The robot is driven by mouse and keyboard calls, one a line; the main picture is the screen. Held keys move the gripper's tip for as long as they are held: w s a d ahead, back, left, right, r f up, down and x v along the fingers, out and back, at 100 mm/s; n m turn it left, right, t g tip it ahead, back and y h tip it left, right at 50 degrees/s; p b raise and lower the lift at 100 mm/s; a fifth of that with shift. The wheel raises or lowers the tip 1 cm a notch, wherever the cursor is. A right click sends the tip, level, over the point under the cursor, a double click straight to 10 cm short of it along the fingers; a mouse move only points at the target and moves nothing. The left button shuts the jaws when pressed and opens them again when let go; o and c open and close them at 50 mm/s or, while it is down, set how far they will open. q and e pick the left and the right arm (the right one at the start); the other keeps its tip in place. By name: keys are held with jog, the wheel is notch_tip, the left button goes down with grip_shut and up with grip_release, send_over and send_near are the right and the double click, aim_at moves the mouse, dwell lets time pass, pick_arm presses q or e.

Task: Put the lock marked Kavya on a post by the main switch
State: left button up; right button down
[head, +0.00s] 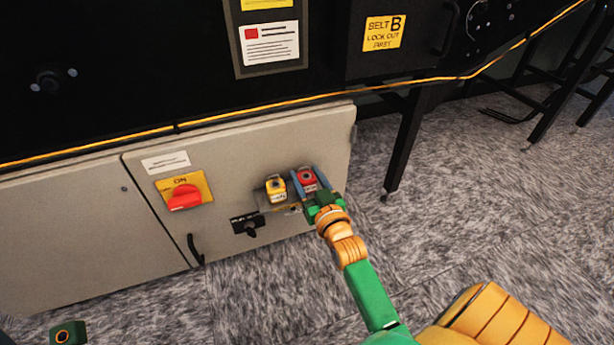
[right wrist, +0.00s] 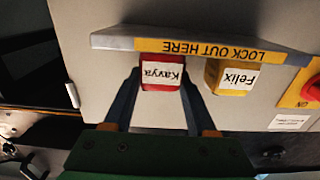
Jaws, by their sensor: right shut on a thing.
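The red lock (head: 307,180) has a white label that reads Kavya in the right wrist view (right wrist: 162,73), where it appears upside down. My right gripper (head: 309,186) is shut on it, one blue finger on each side. The lock is at the bracket marked LOCK OUT HERE (right wrist: 200,48), beside a yellow lock labelled Felix (right wrist: 232,77), which also shows in the head view (head: 277,190). Whether the red lock's shackle is around a post is hidden. The main switch (head: 185,197) is a red handle on a yellow plate marked ON, left of the locks.
A small black selector knob (head: 248,226) sits below the yellow lock. A dark door handle (head: 195,250) is below the switch. The grey cabinet (head: 75,220) stands under the black machine with its yellow cable (head: 400,82). Floor (head: 490,210) to the right is clear.

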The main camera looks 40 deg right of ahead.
jog(key=shift+c, duration=0.6)
grip_release()
jog(key=shift+f, duration=0.1)
